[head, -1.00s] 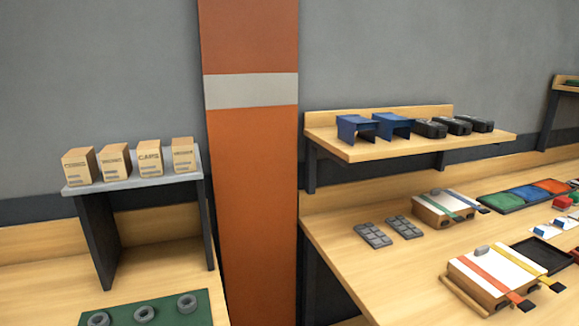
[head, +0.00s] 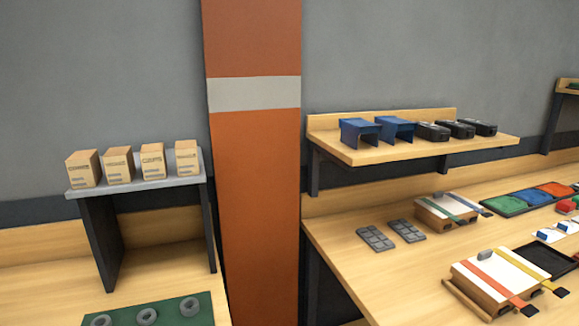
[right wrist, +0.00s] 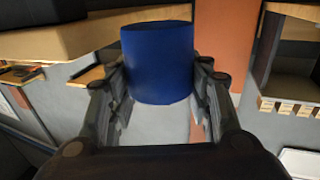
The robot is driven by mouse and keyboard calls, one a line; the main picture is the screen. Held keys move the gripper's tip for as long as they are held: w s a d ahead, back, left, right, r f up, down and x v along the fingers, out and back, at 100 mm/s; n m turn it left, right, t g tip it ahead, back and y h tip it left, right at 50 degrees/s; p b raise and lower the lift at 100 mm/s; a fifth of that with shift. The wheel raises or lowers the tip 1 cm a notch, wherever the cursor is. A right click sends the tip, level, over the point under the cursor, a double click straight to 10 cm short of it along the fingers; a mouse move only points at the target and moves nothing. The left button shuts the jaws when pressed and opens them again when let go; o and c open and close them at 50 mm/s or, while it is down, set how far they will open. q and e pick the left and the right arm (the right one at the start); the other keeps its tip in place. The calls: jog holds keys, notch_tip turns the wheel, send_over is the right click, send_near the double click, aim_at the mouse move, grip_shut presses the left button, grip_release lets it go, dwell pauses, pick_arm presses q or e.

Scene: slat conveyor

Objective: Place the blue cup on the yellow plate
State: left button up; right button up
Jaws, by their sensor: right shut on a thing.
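The blue cup (right wrist: 158,62) shows in the right wrist view, at the top middle. My right gripper (right wrist: 160,88) is shut on it, with one dark finger on each side of the cup. The cup is not in the head view. No yellow plate shows in either view. My left gripper is in neither view.
An orange column (head: 252,180) stands between two wooden benches. The right bench (head: 345,265) carries grey keypad-like blocks, strapped boxes and coloured trays. A shelf (head: 400,150) above it holds blue and black items. Small cartons (head: 118,165) stand on a grey stand at the left.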

dwell(0.8)
jog(key=w+d+r+m+g+h+p, duration=0.3)
jog(key=w+r+m+g+h+p, duration=0.2)
jog(key=h, duration=0.8)
notch_tip(320, 180, up, 3)
jog(key=m+g+p, duration=0.1)
jog(key=m+p, duration=0.2)
jog(key=m, duration=0.1)
jog(key=shift+d+p, duration=0.4)
jog(key=w+d+p, duration=0.1)
jog(key=w+d, duration=0.1)
jog(key=w, duration=0.2)
jog(key=w+d+f+p, duration=0.1)
jog(key=w+d, duration=0.1)
jog(key=w, duration=0.2)
jog(key=w+d+p, duration=0.1)
jog(key=w+d, duration=0.2)
jog(key=w, duration=0.2)
jog(key=shift+f, duration=0.35)
jog(key=shift+w+d+f, duration=0.1)
jog(key=shift+w+f, duration=0.05)
jog(key=shift+w, duration=0.05)
jog(key=shift+f, duration=1.7)
jog(key=shift+b, duration=0.3)
